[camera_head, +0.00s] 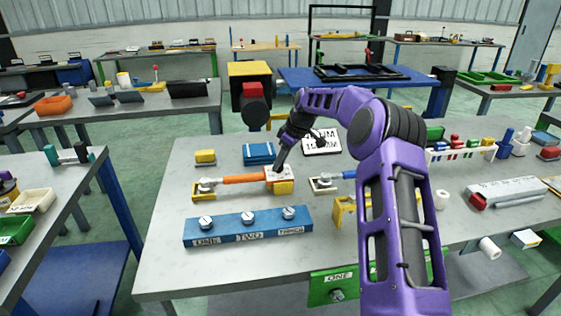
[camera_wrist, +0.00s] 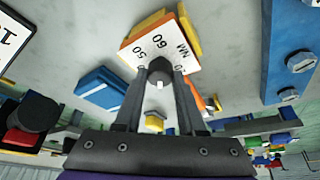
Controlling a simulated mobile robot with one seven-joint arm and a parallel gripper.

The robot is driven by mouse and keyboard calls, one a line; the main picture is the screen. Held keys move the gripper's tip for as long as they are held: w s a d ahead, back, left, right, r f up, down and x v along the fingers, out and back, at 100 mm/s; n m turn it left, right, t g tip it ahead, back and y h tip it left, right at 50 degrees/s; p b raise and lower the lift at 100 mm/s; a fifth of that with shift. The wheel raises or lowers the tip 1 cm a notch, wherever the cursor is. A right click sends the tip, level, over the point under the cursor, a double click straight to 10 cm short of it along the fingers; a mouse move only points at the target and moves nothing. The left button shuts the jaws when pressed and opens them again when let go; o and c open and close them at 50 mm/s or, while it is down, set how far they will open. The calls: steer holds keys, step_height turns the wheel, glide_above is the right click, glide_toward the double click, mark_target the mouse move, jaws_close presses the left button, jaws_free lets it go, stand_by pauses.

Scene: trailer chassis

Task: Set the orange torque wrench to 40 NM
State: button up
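The orange torque wrench (camera_head: 243,179) lies on the grey table, its head at the left in a yellow holder (camera_head: 202,194) and its white dial plate (camera_head: 272,174) at the right. The head view shows my gripper (camera_head: 277,170) at the dial.
A blue block (camera_head: 248,227) with several bolts sits in front of the wrench. Behind are a blue box (camera_head: 258,153), a yellow block (camera_head: 205,156) and a partly hidden sign (camera_head: 322,142).

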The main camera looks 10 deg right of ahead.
jaws_close()
steer(key=shift+m, duration=0.4)
steer(key=m+b, duration=0.1)
steer(key=m, duration=0.1)
steer(key=m+t+h, duration=0.1)
steer(key=m, duration=0.1)
steer(key=shift+s+a+m+h+b, duration=0.1)
steer(key=shift+a+m+h+b, duration=0.05)
steer(key=shift+m+h+b, duration=0.2)
steer(key=m+h, duration=0.1)
steer(key=m, duration=0.2)
steer(key=shift+a+r+t, duration=0.1)
steer(key=shift+t, duration=0.2)
steer(key=shift+m+h, duration=0.65)
steer(key=shift+m, duration=1)
steer(key=o, duration=0.7)
jaws_free()
